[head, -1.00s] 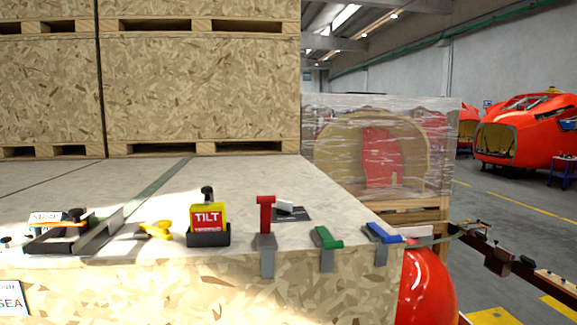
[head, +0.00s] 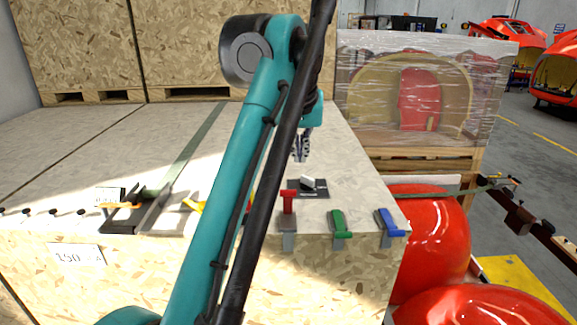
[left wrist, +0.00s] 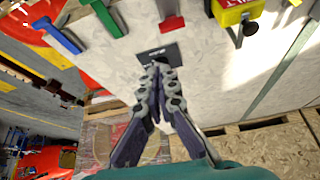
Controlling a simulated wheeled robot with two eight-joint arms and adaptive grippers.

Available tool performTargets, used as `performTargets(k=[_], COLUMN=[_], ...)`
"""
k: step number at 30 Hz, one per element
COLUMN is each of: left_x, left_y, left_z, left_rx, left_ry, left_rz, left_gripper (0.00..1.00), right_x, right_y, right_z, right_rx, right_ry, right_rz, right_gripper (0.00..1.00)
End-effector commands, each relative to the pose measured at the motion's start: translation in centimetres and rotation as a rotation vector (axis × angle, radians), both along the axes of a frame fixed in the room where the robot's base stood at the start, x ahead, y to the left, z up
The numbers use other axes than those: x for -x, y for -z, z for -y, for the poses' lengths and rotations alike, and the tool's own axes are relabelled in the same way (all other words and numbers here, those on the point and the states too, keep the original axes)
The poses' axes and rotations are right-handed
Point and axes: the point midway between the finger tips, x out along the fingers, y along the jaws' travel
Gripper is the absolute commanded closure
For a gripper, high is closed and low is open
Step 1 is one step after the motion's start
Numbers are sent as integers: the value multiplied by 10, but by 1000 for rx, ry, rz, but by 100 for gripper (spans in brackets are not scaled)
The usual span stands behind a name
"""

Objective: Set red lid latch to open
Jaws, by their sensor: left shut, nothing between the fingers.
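The red latch (head: 288,200) stands upright on the front edge of the wooden crate lid (head: 330,215); its grey plate hangs over the crate's front face. The red latch also shows at the top of the left wrist view (left wrist: 171,22). The green latch (head: 338,224) and blue latch (head: 389,222) lie lower along the same edge to the right. My left gripper (head: 302,150) is above the lid, behind the red latch and apart from it. In the left wrist view its fingers (left wrist: 160,72) are together, with nothing between them. My right gripper is out of view.
The yellow and red TILT box (left wrist: 236,12) is mostly hidden by my arm in the head view. A black clamp (head: 125,218) sits at left. A wrapped crate (head: 420,95) stands behind.

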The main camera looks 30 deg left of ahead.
Motion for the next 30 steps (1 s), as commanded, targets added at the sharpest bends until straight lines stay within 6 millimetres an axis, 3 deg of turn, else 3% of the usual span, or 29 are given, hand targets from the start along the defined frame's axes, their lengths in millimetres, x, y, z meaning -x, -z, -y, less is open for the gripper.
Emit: performTargets(k=[4, 11, 17, 27, 30], left_x=[-1, 1, -10, -35, -23], left_y=[-27, -31, -4, 60, 67], left_z=[-21, -31, -38, -53, -45], left_rx=[5, 7, 7, 7, 7], left_ry=[-78, -118, -118, -117, -114], left_rz=[-20, -31, -31, -31, -31], left_gripper=[100, 100, 100, 100, 100], right_x=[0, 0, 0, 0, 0], right_y=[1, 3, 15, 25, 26], right_z=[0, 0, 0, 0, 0], right_rx=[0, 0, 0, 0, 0], right_ry=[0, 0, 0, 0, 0], right_rz=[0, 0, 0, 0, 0], right_gripper=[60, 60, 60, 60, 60])
